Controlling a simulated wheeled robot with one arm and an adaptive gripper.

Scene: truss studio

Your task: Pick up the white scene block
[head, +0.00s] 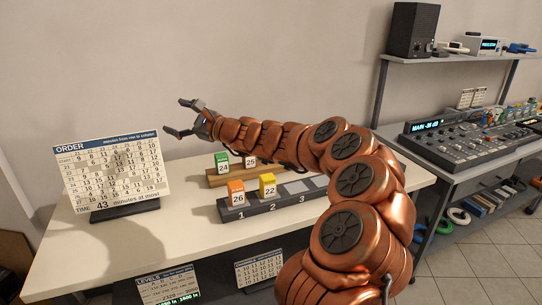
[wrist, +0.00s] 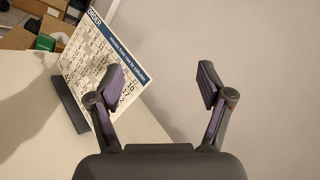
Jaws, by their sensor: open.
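I cannot make out a white scene block in either view; my arm hides part of the table. The wooden rack (head: 212,181) holds a green block (head: 222,161) marked 24 and a brownish block (head: 249,161) marked 25. The dark numbered rack (head: 262,207) holds an orange block (head: 236,193) marked 26 over 1 and a yellow block (head: 268,186) marked 22 over 2. Slot 3 (head: 297,187) shows a pale square and no block. My gripper (head: 178,117) is open and empty, up and left of the racks. In the wrist view its fingers (wrist: 163,85) are spread apart.
The order board (head: 112,172) stands on the white table (head: 110,245) at left, below my gripper; it also shows in the wrist view (wrist: 98,62). A mixing desk (head: 475,135) and a speaker (head: 413,29) are at right. The table's front left is clear.

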